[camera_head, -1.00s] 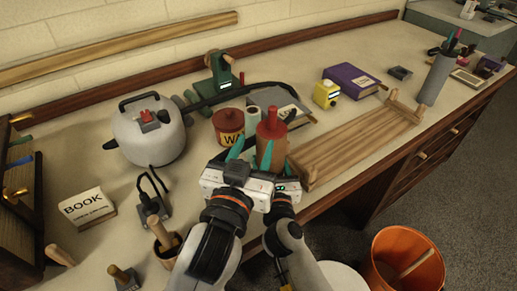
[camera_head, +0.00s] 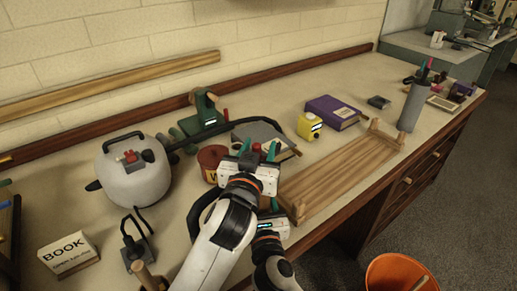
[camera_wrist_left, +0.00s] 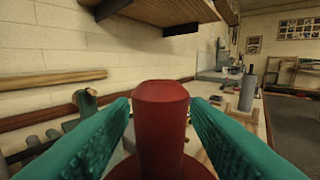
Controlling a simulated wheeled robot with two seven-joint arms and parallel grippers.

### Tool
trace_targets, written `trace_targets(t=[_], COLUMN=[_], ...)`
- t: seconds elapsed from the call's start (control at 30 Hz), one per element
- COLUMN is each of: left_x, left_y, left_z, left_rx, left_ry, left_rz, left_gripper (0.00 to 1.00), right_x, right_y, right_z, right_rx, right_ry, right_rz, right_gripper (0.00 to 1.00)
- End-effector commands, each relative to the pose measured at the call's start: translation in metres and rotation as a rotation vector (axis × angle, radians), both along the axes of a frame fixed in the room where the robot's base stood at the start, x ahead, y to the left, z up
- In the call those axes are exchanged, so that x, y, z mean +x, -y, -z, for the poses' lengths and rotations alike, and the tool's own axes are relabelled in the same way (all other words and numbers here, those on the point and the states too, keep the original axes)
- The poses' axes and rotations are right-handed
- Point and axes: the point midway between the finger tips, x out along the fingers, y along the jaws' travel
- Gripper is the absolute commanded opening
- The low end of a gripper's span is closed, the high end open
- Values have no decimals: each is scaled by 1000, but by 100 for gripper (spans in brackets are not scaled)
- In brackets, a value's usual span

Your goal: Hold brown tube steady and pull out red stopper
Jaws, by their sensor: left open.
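The red stopper (camera_wrist_left: 161,120) stands upright in the middle of the left wrist view, above a wider red base at the bottom edge. My left gripper (camera_wrist_left: 160,128) is open, with one teal finger on each side of the stopper; gaps show between fingers and stopper. In the head view my left gripper (camera_head: 258,153) covers most of the stopper; only a bit of red (camera_head: 256,149) shows between the fingertips. The brown tube is hidden behind my left gripper and wrist. My right gripper (camera_head: 274,205) is just below and largely hidden, so its hold cannot be seen.
A red-brown labelled pot (camera_head: 211,158) stands close left of my left gripper. A grey kettle-like vessel (camera_head: 137,176) is further left, with a dark hose passing behind. A wooden rack (camera_head: 340,172) lies to the right. A yellow device (camera_head: 309,126) and purple book (camera_head: 333,112) are behind it.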

Motion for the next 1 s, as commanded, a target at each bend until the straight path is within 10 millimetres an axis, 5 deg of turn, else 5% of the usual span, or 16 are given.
trace_targets(t=[0.23,0.5,0.53,0.57,0.67,1.0], left_x=[1,0,0,0,0,0], left_y=[0,0,0,0,0,0], left_z=[0,0,0,0,0,-2], left_rx=[0,0,0,0,0,0], left_ry=[0,0,0,0,0,1], left_rz=[0,0,0,0,0,0], left_gripper=[43,0,0,13,0,0], right_x=[0,0,0,0,0,0], right_y=[0,0,0,0,0,0], right_z=[0,0,0,0,0,0], right_rx=[0,0,0,0,0,0], right_ry=[0,0,0,0,0,-1], right_rz=[0,0,0,0,0,0], right_gripper=[30,30,30,30,30,30])
